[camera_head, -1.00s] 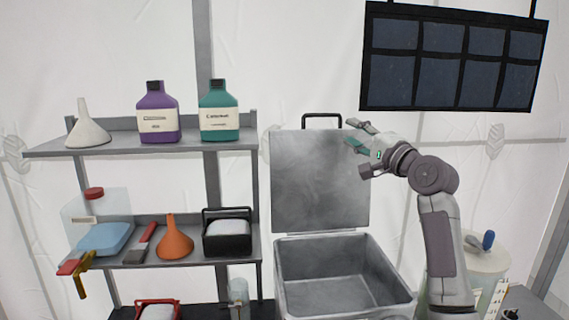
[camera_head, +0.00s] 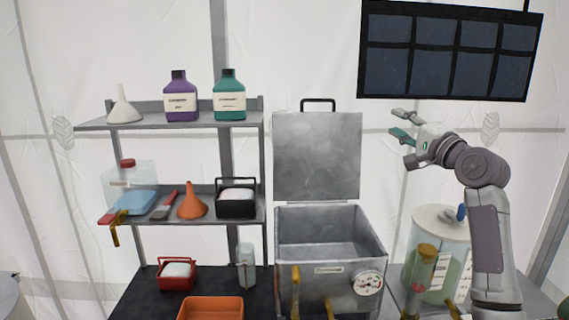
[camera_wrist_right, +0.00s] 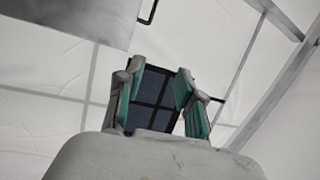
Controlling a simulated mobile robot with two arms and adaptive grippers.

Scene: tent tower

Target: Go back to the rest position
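My right gripper (camera_head: 404,125) is raised to the right of the open lid (camera_head: 318,157) of the metal box. Its fingers point left and stand apart with nothing between them. In the right wrist view the gripper (camera_wrist_right: 158,92) shows two green-padded fingers with an open gap, and the dark panel is seen through it. My left gripper is not in view.
The metal box (camera_head: 330,265) with a gauge stands open below the lid. A shelf (camera_head: 150,122) at left holds bottles, funnels and baskets. A clear drum (camera_head: 425,240) stands beside my right arm. A dark pocket panel (camera_head: 450,50) hangs above.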

